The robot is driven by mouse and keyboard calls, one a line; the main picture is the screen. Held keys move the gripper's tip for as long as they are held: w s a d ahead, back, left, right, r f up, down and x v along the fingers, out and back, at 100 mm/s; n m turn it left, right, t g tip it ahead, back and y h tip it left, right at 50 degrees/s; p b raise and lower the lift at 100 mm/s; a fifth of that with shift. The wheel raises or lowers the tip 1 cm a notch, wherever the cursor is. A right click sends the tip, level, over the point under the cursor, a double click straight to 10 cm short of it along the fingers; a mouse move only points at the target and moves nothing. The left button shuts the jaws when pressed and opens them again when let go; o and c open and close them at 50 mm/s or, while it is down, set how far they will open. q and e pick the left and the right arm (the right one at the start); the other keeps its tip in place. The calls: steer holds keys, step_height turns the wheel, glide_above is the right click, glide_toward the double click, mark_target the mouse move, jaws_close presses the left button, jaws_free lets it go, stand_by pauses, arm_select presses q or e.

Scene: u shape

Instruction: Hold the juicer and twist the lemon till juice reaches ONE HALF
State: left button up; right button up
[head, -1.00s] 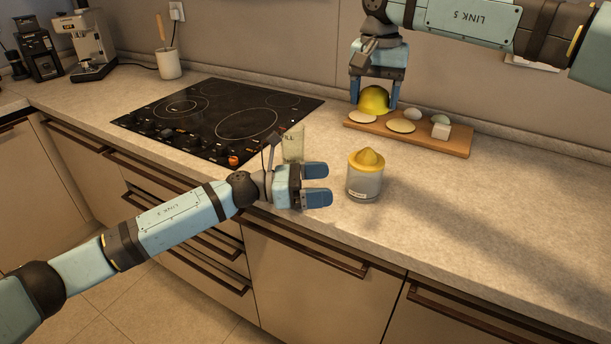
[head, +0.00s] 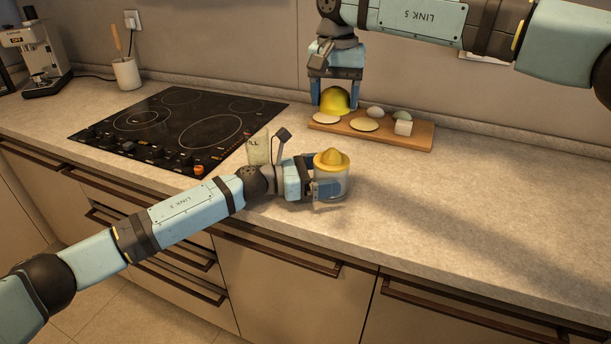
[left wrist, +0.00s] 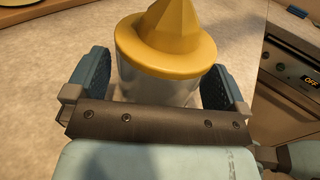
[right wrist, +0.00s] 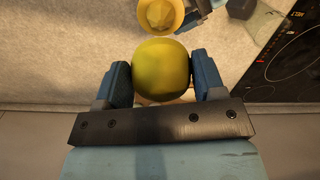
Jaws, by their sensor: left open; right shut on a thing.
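The juicer (head: 331,181) stands upright on the counter, a clear cup with a yellow reamer top (head: 332,160). My left gripper (head: 322,178) is open, with its fingers on either side of the cup. In the left wrist view the yellow top (left wrist: 168,45) shows between the two fingers, with a gap at the sides. My right gripper (head: 335,98) is shut on the lemon half (head: 335,101), above the wooden board. The lemon (right wrist: 161,70) fills the space between the fingers in the right wrist view. The juice level in the cup cannot be made out.
A glass (head: 259,148) stands behind my left wrist, near the black cooktop (head: 150,115). The counter to the right of the juicer is clear.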

arm_select(q)
steer(key=shift+w+d, duration=0.15)
steer(key=shift+d, duration=0.2)
steer(key=shift+c, duration=0.5)
steer(key=c, duration=0.9)
steer(key=shift+c, duration=0.2)
